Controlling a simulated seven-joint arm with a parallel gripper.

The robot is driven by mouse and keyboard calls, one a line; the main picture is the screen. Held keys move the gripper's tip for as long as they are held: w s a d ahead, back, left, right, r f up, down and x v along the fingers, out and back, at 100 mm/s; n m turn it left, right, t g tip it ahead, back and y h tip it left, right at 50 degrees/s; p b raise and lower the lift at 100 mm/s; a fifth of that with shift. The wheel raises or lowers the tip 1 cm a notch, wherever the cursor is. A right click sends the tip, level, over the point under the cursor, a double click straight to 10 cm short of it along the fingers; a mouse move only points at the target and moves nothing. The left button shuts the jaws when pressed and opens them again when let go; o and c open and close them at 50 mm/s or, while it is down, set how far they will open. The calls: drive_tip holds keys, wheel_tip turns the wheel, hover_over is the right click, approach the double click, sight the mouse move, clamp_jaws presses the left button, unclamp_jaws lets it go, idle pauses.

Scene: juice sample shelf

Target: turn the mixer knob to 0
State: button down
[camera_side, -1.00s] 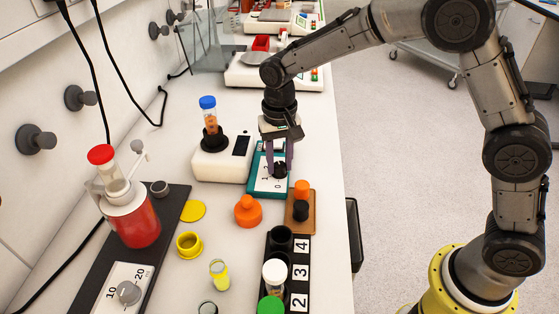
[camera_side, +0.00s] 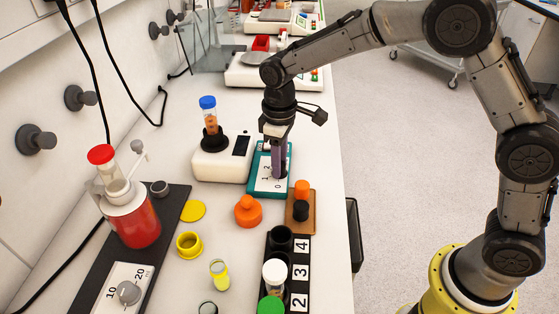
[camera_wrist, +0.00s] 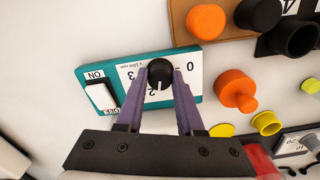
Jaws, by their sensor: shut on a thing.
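The mixer knob is a round black knob (camera_wrist: 160,72) on a teal panel (camera_wrist: 205,97) with a white scale. In the wrist view a white mark on the knob points down the picture, toward the printed 2. The 0 is to the knob's right and the 3 to its left. A finger may cover the 1. My gripper (camera_side: 279,172) points down over the teal panel (camera_side: 257,163). Its two purple fingers are shut on the knob, one on each side. In the side view the fingers mostly hide the knob.
The panel also has a white rocker switch (camera_wrist: 101,96). A white device (camera_side: 212,167) with a blue-capped tube stands just left of it. A brown block (camera_side: 300,222) with an orange and a black knob and an orange flask-shaped piece (camera_side: 247,211) are close in front.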

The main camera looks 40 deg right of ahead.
drive_tip(key=n, duration=0.5)
drive_tip(key=shift+r+n, duration=0.1)
drive_tip(key=shift+n, duration=0.2)
drive_tip(key=n, duration=1)
drive_tip(key=shift+n, duration=2.6)
drive_tip(key=c, duration=0.5)
unclamp_jaws()
drive_tip(key=shift+c, duration=0.2)
wheel_tip(320, 180, up, 14)
